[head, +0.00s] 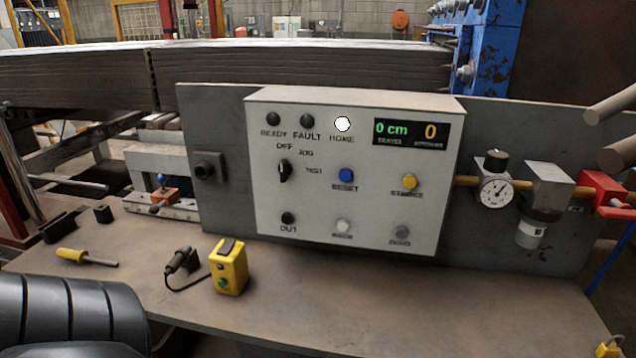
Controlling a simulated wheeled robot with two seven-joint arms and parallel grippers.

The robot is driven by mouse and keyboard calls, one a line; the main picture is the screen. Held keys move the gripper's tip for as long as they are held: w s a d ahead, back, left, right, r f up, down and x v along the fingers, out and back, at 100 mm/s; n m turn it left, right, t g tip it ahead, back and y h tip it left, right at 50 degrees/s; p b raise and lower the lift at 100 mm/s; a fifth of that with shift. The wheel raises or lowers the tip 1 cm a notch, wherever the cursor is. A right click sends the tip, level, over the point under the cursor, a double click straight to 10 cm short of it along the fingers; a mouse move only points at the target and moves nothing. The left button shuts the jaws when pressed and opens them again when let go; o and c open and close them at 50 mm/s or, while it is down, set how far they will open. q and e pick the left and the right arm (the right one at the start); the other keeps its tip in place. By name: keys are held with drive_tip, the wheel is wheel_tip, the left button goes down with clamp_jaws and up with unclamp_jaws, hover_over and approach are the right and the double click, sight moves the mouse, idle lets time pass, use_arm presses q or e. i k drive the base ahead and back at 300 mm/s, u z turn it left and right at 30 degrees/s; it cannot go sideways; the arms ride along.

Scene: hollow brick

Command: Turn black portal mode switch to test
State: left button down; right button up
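The black mode switch (284,171) sits on the left part of the light grey control panel (390,165) in the head view. Its knob stands about upright, toward the OFF label. JOG is printed to its upper right and TEST to its right. Nothing touches the switch or covers it. Neither of my grippers is in view. A ribbed black shape at the lower left seems to be part of my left arm.
The panel has a lit white HOME lamp (342,124), blue RESET button (346,175) and yellow button (410,181). A pressure gauge (496,193) stands right. The bench front is clear.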

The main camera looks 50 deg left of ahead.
sight(285, 168)
drive_tip(key=u, duration=2.5)
drive_tip(key=k, duration=0.8)
drive_tip(key=z, duration=0.85)
drive_tip(key=i, duration=1)
drive_tip(key=k, duration=1.2)
drive_tip(key=u, duration=0.55)
drive_tip(key=i, duration=0.9)
drive_tip(key=u, duration=0.65)
